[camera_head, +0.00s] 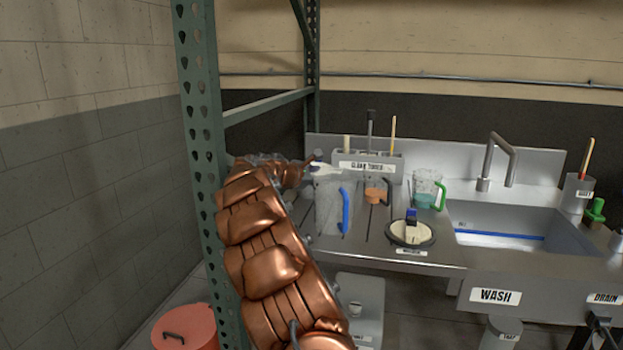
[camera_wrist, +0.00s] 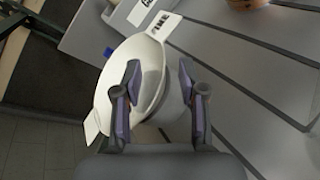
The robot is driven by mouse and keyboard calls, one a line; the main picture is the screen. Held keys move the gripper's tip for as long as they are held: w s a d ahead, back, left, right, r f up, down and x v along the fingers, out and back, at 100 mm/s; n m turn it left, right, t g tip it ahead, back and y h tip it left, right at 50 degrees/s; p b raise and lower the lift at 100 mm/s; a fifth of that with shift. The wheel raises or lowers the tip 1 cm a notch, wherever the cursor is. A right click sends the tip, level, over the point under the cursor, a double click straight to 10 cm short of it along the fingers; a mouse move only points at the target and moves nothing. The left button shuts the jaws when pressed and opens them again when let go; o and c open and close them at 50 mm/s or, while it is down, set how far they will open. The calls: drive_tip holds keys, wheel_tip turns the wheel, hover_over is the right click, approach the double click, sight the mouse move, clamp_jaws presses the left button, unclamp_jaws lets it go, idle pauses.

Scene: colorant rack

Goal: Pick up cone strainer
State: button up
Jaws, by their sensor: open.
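The cone strainer (camera_wrist: 147,62) is white, with a tab marked "FINE", in the wrist view. It appears to sit in the mouth of a translucent pitcher (camera_head: 328,208) with a blue handle, at the left of the steel counter. In the head view only a small white part of the strainer (camera_head: 322,170) shows beside the end of my arm. My gripper (camera_wrist: 159,75) is open. Its two fingers are over the strainer, one over the bowl and one by its right side; I cannot tell whether they touch it. The cone's lower part is hidden.
A rack (camera_head: 389,170) stands behind the pitcher. An orange cup (camera_head: 374,196), a green-handled jug (camera_head: 424,190) and a round dish (camera_head: 410,233) with a brush are to the right. The sink (camera_head: 515,232) lies further right. A green shelf post (camera_head: 200,130) is close left of my arm.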

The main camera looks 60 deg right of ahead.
drive_tip(key=shift+x, duration=1.45)
clamp_jaws()
